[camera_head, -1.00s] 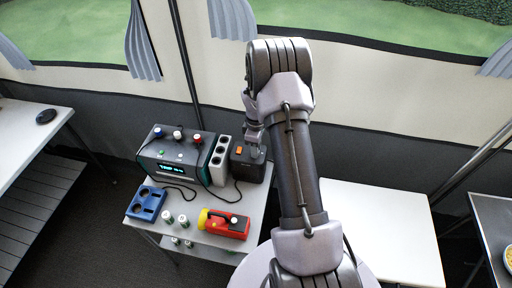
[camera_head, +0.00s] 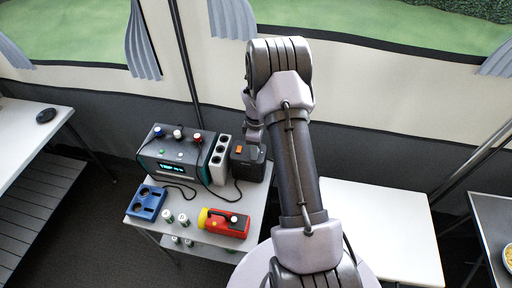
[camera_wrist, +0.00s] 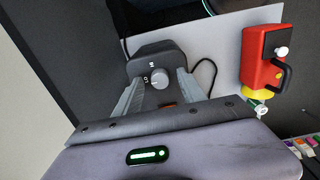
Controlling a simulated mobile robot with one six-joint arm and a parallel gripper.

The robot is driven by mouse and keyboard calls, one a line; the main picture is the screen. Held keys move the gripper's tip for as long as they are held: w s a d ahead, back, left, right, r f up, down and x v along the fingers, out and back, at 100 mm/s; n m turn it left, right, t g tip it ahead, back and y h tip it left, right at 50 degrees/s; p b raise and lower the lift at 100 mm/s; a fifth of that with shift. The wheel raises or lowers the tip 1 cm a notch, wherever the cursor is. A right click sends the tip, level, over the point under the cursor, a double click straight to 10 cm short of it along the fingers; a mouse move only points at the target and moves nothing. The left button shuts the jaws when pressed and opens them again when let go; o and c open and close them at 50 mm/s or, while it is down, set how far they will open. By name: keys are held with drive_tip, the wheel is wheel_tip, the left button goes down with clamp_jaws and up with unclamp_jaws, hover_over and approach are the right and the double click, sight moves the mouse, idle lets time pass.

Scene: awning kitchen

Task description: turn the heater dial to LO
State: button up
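The heater is a dark box (camera_head: 247,172) at the right end of the small table, with an orange switch (camera_head: 239,150). In the wrist view its dark top (camera_wrist: 152,52) carries a round light-grey dial (camera_wrist: 159,79). Small white marks beside the dial look like LO and HI; I cannot read where the dial points. My gripper (camera_wrist: 160,82) is open, one finger on either side of the dial with gaps showing, so it is not closed on it. In the head view my arm hides the fingers and part of the heater.
A red and yellow lantern (camera_head: 224,222) lies in front of the heater. A power station with a lit display (camera_head: 172,168), a socket strip (camera_head: 220,160), cables and a blue tray (camera_head: 146,203) share the table. A bare white table (camera_head: 380,235) is at the right.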

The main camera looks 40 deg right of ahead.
drive_tip(key=shift+r, duration=0.1)
wheel_tip(320, 180, up, 17)
drive_tip(key=p, duration=0.3)
drive_tip(key=shift+r+p, duration=0.15)
drive_tip(key=shift+p, duration=0.25)
